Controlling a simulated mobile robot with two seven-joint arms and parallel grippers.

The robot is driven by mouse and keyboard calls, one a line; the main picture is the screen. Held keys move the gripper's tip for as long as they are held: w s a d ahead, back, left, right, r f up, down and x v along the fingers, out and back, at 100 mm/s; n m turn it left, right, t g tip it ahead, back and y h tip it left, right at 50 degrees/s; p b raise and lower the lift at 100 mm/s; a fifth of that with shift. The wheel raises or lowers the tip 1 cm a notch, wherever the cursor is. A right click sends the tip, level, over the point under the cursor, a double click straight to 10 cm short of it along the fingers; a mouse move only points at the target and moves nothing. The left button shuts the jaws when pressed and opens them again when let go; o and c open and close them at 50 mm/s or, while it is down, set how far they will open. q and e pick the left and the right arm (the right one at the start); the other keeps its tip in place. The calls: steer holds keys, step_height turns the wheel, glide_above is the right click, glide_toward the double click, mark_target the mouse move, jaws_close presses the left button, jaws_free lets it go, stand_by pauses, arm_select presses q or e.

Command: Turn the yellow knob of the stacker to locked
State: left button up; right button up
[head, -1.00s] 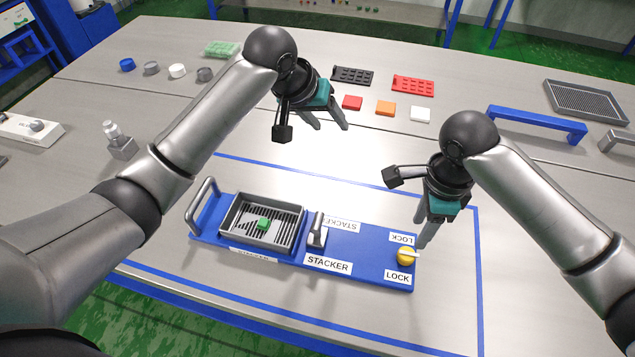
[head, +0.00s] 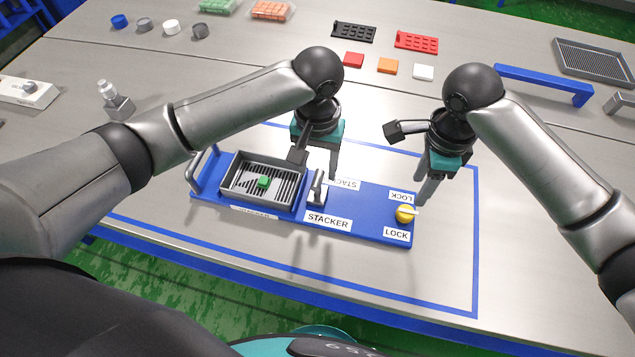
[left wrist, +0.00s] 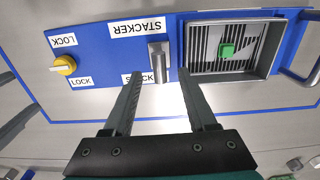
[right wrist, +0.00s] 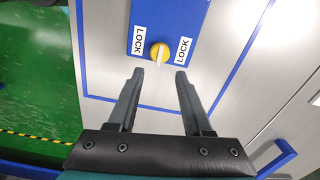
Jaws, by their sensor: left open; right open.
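The blue stacker (head: 370,233) lies on the steel table inside a blue outline. Its yellow knob (head: 404,214), with a pale pointer, sits at the right end between two LOCK labels. The knob also shows in the right wrist view (right wrist: 158,54), just beyond and between the open fingertips. My right gripper (head: 424,200) is open and empty, close beside the knob and apart from it. My left gripper (head: 322,180) is open above the stacker's grey lever (head: 317,190); in the left wrist view the lever (left wrist: 158,62) stands between and beyond the fingertips.
A grey slotted tray (head: 228,190) with a green block (head: 263,182) is on the stacker's left part, beside a metal handle. Red, orange and white squares and a blue bar handle (head: 540,84) lie farther back. The table front is clear.

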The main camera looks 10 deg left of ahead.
mark_target(317, 188)
arm_select(q)
step_height(317, 188, down, 8)
steer(key=shift+f, duration=0.15)
stand_by(0.3)
jaws_close()
stand_by(1.3)
